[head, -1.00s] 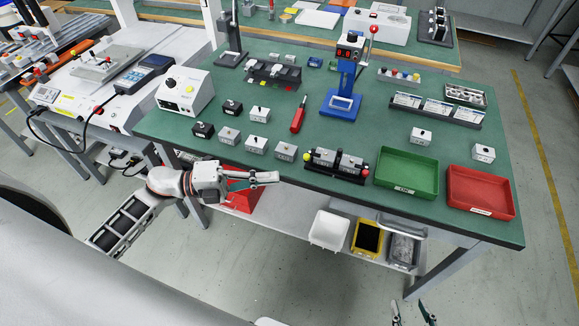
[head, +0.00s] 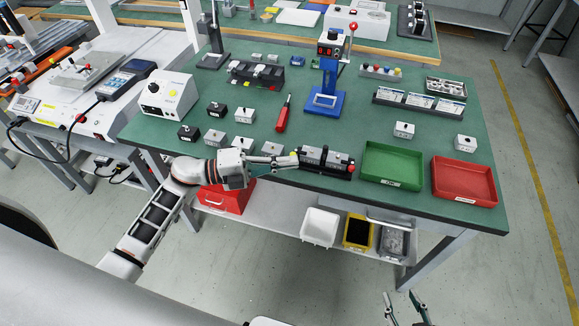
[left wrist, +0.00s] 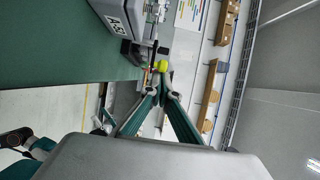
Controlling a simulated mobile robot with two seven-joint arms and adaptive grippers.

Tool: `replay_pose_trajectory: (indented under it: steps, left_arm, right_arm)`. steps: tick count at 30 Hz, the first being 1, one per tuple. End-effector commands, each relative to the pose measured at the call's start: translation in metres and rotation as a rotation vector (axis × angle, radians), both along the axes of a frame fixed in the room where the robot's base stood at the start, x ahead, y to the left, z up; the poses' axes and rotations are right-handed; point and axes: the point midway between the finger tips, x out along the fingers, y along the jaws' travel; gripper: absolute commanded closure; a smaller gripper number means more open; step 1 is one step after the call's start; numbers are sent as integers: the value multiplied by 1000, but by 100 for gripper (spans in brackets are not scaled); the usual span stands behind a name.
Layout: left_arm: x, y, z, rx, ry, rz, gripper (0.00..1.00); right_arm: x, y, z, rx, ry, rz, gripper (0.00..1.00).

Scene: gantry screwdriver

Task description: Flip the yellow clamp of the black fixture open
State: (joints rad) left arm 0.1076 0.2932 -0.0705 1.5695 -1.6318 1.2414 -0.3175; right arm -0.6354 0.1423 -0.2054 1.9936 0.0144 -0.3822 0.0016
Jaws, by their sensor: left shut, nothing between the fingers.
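The black fixture (head: 327,172) lies near the front edge of the green table, with grey blocks in it and a red knob at its right end. The clamp's yellow knob (left wrist: 162,66) shows just past my left fingertips in the left wrist view, beside the dark fixture end (left wrist: 132,53). My left gripper (head: 295,162) is shut and empty at the fixture's left end; its fingers (left wrist: 159,88) converge below the knob. I cannot tell whether they touch it. My right gripper (head: 408,303) is low at the bottom edge, fingers apart, away from the table.
A green tray (head: 392,184) and a red tray (head: 464,202) stand right of the fixture. Several small boxes (head: 243,144) sit behind my left gripper. A red screwdriver (head: 283,115) and a blue press (head: 326,98) stand further back. Bins (head: 320,240) are below the table.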

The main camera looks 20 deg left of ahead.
Motion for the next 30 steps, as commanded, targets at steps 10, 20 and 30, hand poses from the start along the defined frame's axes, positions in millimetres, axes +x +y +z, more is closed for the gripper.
replay_pose_trajectory:
  steps: [10, 20, 30]
  left_arm:
    - [0, 1, 0, 0, 0, 0, 100]
    - [1, 4, 0, 1, 0, 1, 100]
    - [1, 8, -1, 2, 1, 0, 100]
  right_arm:
    - [4, -1, 5, 1, -11, -3, 60]
    - [2, -1, 1, 0, -4, -3, 60]
    - [-2, 0, -2, 0, 4, -2, 60]
